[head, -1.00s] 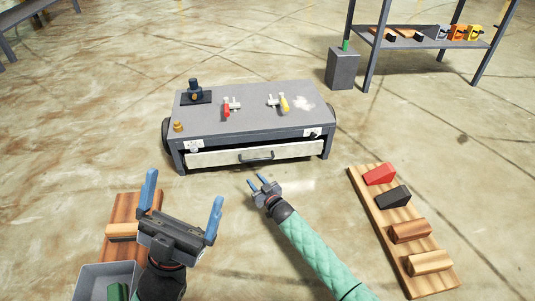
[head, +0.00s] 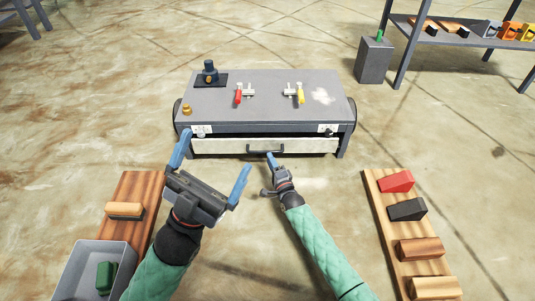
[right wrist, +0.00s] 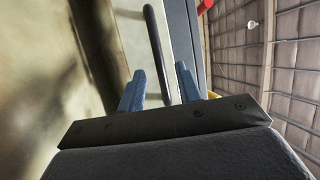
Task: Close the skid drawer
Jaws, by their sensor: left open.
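The skid drawer (head: 225,147) has a pale front and sits under the grey skid top (head: 270,98). A dark gap shows above its front, so it looks slightly pulled out. Its dark bar handle (head: 265,149) is at the middle; the handle also shows in the right wrist view (right wrist: 157,50). My right gripper (head: 272,160) is just in front of the handle. In the right wrist view its blue fingers (right wrist: 161,88) are apart, with the handle bar lying between their directions; contact is not clear.
A wooden board with blocks (head: 388,225) lies right; a grey bin (head: 75,265) stands lower left. Floor before the drawer is otherwise clear.

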